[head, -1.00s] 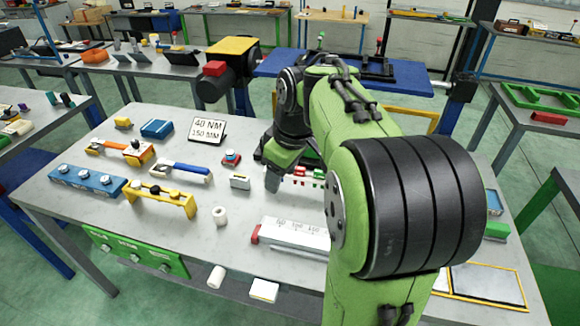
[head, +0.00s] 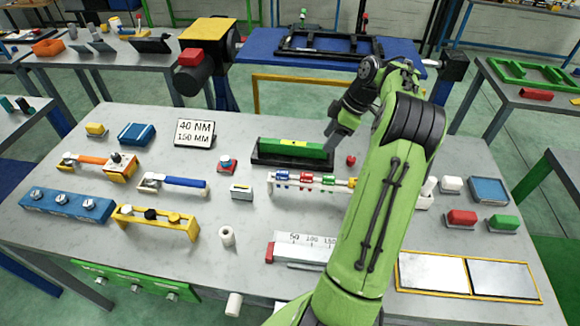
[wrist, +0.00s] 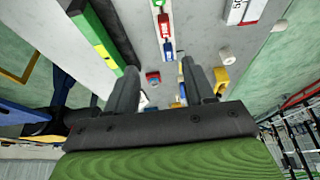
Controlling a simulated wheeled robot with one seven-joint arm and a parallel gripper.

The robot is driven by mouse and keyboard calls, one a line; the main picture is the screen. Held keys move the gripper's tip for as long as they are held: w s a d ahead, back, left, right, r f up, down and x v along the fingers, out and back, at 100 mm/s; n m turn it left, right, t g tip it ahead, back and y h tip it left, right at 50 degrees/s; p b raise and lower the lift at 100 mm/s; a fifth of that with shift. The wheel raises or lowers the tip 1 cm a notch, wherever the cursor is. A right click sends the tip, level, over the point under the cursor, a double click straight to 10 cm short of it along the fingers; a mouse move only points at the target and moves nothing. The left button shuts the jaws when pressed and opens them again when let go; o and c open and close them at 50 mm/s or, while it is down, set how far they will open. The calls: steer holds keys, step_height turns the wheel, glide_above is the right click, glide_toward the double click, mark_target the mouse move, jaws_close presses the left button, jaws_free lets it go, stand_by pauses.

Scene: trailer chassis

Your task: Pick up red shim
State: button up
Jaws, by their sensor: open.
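Smaller red pieces sit on the low white rack (head: 336,188) in the middle, including a red piece (head: 307,177). I cannot tell which of these is the red shim. The rack also shows at the top of the wrist view, with a red piece (wrist: 165,25) on it. My gripper (head: 331,130) is above the back of the table, near the green level, apart from the red pieces. Its two fingers (wrist: 159,72) are spread and empty.
A green level (head: 292,147) lies in a black tray behind the rack. A small red knob (head: 350,160) stands beside it. A ruler block (head: 305,246) lies in front. A sign (head: 195,132) stands at the back left.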

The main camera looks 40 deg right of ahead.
steer(key=b, duration=0.1)
glide_toward(308, 175)
steer(key=x, duration=0.8)
steer(key=shift+f+b, duration=0.1)
steer(key=shift+b, duration=0.3)
steer(key=shift+w+f, duration=0.15)
steer(key=shift+f, duration=0.15)
steer(key=shift+a+r, duration=0.1)
steer(key=shift+c, duration=1.1)
jaws_close()
